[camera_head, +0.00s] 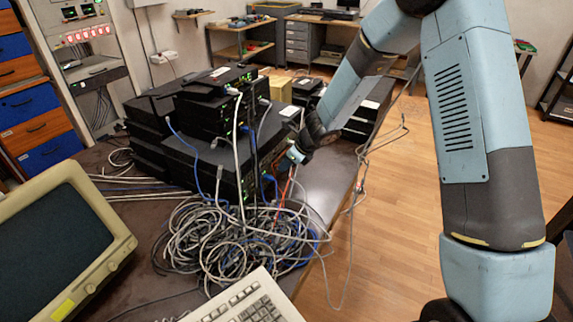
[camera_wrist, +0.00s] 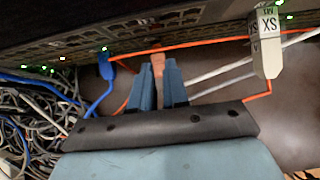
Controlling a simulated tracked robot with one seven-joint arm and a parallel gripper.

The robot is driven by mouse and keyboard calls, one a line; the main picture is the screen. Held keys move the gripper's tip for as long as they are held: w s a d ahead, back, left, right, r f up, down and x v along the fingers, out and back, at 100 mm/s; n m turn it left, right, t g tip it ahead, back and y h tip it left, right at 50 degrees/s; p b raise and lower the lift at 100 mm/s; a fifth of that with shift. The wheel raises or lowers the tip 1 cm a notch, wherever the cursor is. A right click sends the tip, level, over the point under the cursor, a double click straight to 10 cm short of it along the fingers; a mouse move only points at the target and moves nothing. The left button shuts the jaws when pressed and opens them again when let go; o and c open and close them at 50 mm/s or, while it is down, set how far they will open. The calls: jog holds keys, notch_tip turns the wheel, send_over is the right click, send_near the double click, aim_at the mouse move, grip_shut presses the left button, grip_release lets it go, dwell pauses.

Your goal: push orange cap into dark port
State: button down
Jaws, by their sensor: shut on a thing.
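My gripper (camera_wrist: 159,78) is shut on the orange cap (camera_wrist: 157,62), which shows between its two blue fingers in the wrist view. The cap points at the lower edge of a dark switch front (camera_wrist: 210,40). I cannot tell whether the cap touches it or is partly inside. The dark port itself is hidden or too dark to make out. In the head view my gripper (camera_head: 297,154) is at the right front of the black device stack (camera_head: 205,160). The cap is too small to make out there.
A blue plug and cable (camera_wrist: 104,65) sit close left of the fingers. An orange cable (camera_wrist: 210,43) crosses behind, and a white tag (camera_wrist: 267,50) hangs at right. Tangled cables (camera_head: 235,240) cover the table below. A monitor (camera_head: 60,235) and keyboard (camera_head: 245,302) stand nearer.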

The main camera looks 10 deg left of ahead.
jog(key=shift+w+a, duration=0.2)
jog(key=shift+a, duration=0.45)
dwell(1.1)
jog(key=c, duration=1)
grip_release()
jog(key=shift+c, duration=0.2)
jog(key=s+d+r+n, duration=0.35)
jog(key=d+r, duration=0.35)
jog(key=r, duration=0.4)
jog(key=s+d+r+n, duration=0.35)
jog(key=d+r, duration=0.35)
jog(key=r, duration=0.3)
jog(key=s+d+r+n+t+h, duration=0.1)
jog(key=s+d+r+n+h, duration=0.1)
jog(key=s+d+r+n, duration=0.2)
jog(key=s+d+r+n+t+h, duration=0.1)
jog(key=s+d+r+n, duration=0.3)
jog(key=s+d, duration=0.7)
jog(key=s+d+r+n+t+h, duration=0.1)
jog(key=s+d+r+n+h, duration=0.2)
jog(key=s+d+n, duration=0.4)
jog(key=shift+s+d+r, duration=0.5)
jog(key=shift+s+r, duration=0.3)
jog(key=shift+s, duration=0.35)
